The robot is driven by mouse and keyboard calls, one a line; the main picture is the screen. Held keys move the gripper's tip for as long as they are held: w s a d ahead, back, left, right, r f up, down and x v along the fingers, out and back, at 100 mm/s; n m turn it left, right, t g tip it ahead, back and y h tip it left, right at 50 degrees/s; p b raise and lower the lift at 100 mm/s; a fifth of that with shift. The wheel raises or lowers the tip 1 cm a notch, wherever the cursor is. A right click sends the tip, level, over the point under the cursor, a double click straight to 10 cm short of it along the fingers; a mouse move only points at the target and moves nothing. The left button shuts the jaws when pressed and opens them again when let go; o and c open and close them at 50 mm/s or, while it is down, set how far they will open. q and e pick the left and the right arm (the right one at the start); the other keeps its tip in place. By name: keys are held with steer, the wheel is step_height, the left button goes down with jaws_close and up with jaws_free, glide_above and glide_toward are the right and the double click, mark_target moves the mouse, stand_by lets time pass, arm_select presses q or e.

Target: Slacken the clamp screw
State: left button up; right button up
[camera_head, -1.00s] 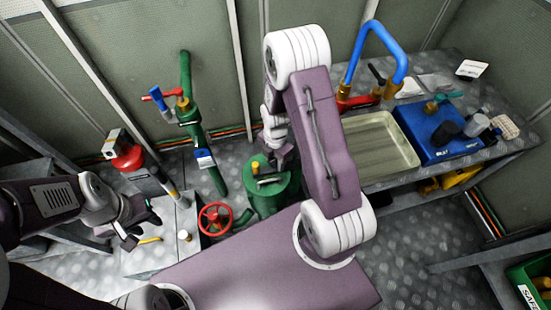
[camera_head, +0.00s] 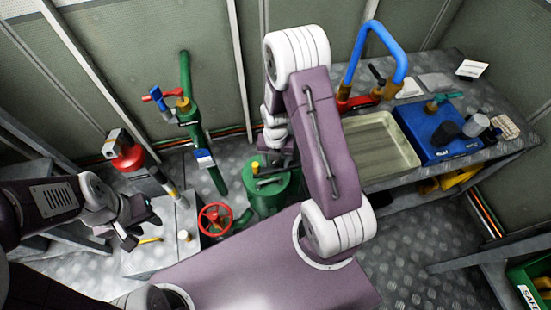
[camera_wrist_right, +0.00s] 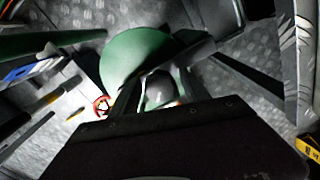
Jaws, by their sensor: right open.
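A green cylindrical vessel (camera_head: 270,195) with a yellow knob (camera_head: 256,167) and a dark bar on top stands at the middle. I cannot make out the clamp screw for certain. My right gripper (camera_head: 283,160) is at the vessel's top, mostly hidden behind my right arm. In the right wrist view the open right gripper (camera_wrist_right: 163,100) has a dark, rounded part (camera_wrist_right: 160,88) between its fingers, beside the green vessel lid (camera_wrist_right: 132,58); contact cannot be told. My left gripper (camera_head: 139,227) is open and empty above the grey bench at the left.
A red handwheel (camera_head: 215,218) is left of the vessel. A green pipe (camera_head: 185,75) with a red-handled valve rises behind. A yellow tool (camera_head: 150,240) and small white cup (camera_head: 184,236) lie on the left bench. At the right are a tray (camera_head: 378,148) and blue box (camera_head: 430,125).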

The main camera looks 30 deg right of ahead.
steer(key=m, duration=1.3)
steer(key=shift+m, duration=0.3)
steer(key=m, duration=0.6)
steer(key=shift+m, duration=0.4)
steer(key=m, duration=0.4)
steer(key=shift+m, duration=0.4)
jaws_close()
steer(key=n, duration=0.6)
steer(key=shift+n, duration=0.3)
steer(key=n, duration=0.8)
steer(key=shift+n, duration=0.4)
steer(key=n, duration=0.4)
jaws_free()
